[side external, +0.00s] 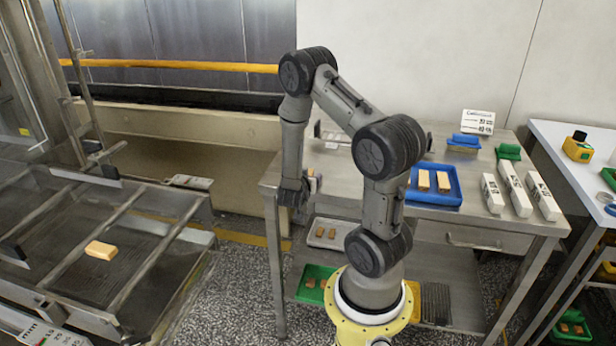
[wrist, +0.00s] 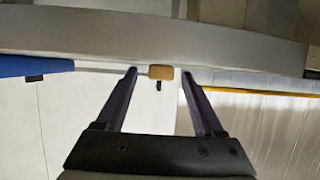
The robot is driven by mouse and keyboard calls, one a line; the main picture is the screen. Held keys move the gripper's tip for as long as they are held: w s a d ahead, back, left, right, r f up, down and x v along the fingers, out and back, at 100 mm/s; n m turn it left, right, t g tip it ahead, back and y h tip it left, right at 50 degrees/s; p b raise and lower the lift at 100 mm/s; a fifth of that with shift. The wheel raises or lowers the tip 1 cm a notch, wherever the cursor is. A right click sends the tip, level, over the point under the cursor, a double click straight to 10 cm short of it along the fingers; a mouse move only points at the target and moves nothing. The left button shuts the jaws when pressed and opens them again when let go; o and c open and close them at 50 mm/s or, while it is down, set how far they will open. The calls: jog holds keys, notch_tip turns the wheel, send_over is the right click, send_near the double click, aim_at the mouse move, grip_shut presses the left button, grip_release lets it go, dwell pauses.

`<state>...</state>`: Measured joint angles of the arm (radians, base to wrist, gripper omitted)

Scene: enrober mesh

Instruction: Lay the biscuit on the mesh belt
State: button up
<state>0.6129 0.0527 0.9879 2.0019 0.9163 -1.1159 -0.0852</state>
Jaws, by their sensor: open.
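My gripper (side external: 293,192) hangs at the left end of the steel table, fingers open. In the wrist view its two fingers (wrist: 160,75) stand apart, with a small tan block (wrist: 161,73), likely a biscuit, between their tips in the picture. Gaps show on both sides of it; its distance from the fingers is unclear. The dark mesh belt (side external: 150,236) lies at the left between metal rails, and one tan biscuit (side external: 101,250) lies flat on it. Two more biscuits (side external: 434,181) lie in a blue tray (side external: 452,198) on the table.
The steel table (side external: 455,222) also carries white blocks (side external: 515,194), a small sign (side external: 478,122) and blue and green items. Its lower shelf holds a light tray (side external: 328,233) and a green tray (side external: 313,283). A floor gap separates table and belt. Metal posts rise beside the belt.

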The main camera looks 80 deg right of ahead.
jog(key=c, duration=1.1)
jog(key=shift+r, duration=0.1)
jog(key=shift+r, duration=0.5)
jog(key=r, duration=0.2)
jog(key=shift+s+a+r, duration=0.1)
jog(key=shift+a+r, duration=0.1)
jog(key=shift+r, duration=0.15)
jog(key=s+a+r, duration=0.2)
jog(key=a+r, duration=0.1)
jog(key=s+a+r, duration=0.2)
jog(key=a+r, duration=0.1)
jog(key=a, duration=0.1)
jog(key=s+a+r, duration=0.3)
jog(key=a, duration=0.1)
jog(key=shift+s+a+r, duration=0.1)
jog(key=shift+a, duration=0.15)
